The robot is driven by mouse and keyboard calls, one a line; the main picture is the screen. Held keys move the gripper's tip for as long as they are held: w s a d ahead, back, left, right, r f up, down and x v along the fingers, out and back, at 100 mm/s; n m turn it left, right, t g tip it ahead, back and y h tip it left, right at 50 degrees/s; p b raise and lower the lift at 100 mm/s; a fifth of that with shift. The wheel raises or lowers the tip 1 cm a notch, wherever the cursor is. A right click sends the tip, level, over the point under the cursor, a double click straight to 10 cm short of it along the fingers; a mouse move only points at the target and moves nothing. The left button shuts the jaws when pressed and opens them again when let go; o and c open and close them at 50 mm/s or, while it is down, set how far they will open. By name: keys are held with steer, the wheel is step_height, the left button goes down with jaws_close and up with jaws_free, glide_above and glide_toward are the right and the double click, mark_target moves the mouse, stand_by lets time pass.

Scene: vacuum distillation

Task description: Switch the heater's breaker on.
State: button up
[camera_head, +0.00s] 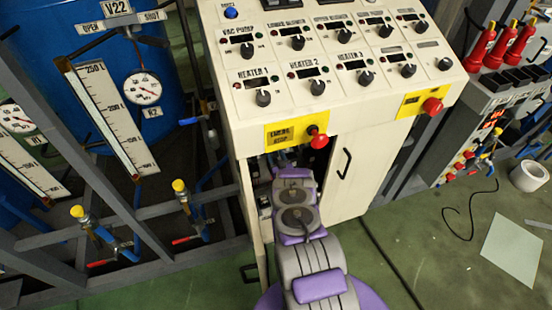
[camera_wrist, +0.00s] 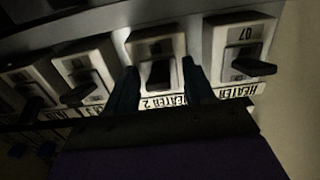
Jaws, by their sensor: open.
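A row of white breakers with dark levers shows upside down in the wrist view. The breaker labelled HEATER 2 (camera_wrist: 153,46) is in the middle, its dark lever (camera_wrist: 159,74) between my fingers. My gripper (camera_wrist: 160,68) is open, with one blue finger on each side of that lever; I cannot tell whether they touch it. To the right is another breaker (camera_wrist: 238,38), whose label reads HEATER with the rest cut off. Its lever (camera_wrist: 255,67) sticks out. In the head view my arm reaches into the cabinet (camera_head: 345,175), and my gripper is hidden there.
More breakers (camera_wrist: 78,70) stand close on the left in the wrist view. The control panel (camera_head: 330,60) overhangs the cabinet opening, with a red emergency stop button (camera_head: 319,141) just above my arm. A pipe frame (camera_head: 110,195) stands left.

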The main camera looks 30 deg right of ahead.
steer(key=shift+d+f, duration=0.1)
steer(key=shift+d, duration=0.1)
steer(key=c, duration=0.3)
steer(key=shift+a, duration=0.1)
jaws_close()
